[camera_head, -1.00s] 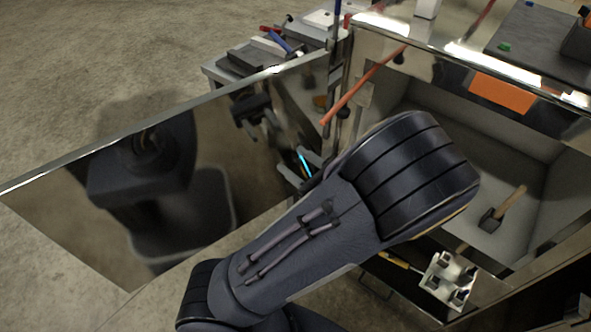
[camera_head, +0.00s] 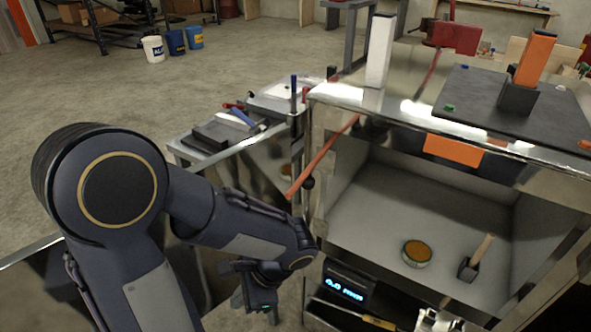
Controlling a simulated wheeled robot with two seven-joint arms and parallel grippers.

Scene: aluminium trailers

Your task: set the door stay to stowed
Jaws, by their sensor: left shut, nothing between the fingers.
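The door stay is an orange-red rod (camera_head: 326,154) slanting from under the top edge of the metal cabinet (camera_head: 330,95) down to the left. Its lower end hangs near a dark round knob at the front post; whether it touches anything there is unclear. The shiny door (camera_head: 228,165) stands swung open to the left, mostly hidden behind my left arm. My left gripper (camera_head: 262,303) is shut and empty, pointing down in front of the door, below and left of the rod's lower end. My right gripper is out of view.
The open compartment holds a round tin (camera_head: 417,253) and a wooden-handled mallet (camera_head: 477,257). A small lit display (camera_head: 346,289) sits below it. A cluttered bench (camera_head: 215,133) stands behind the door. A dark mat (camera_head: 515,105) and orange-topped block (camera_head: 535,60) are on top.

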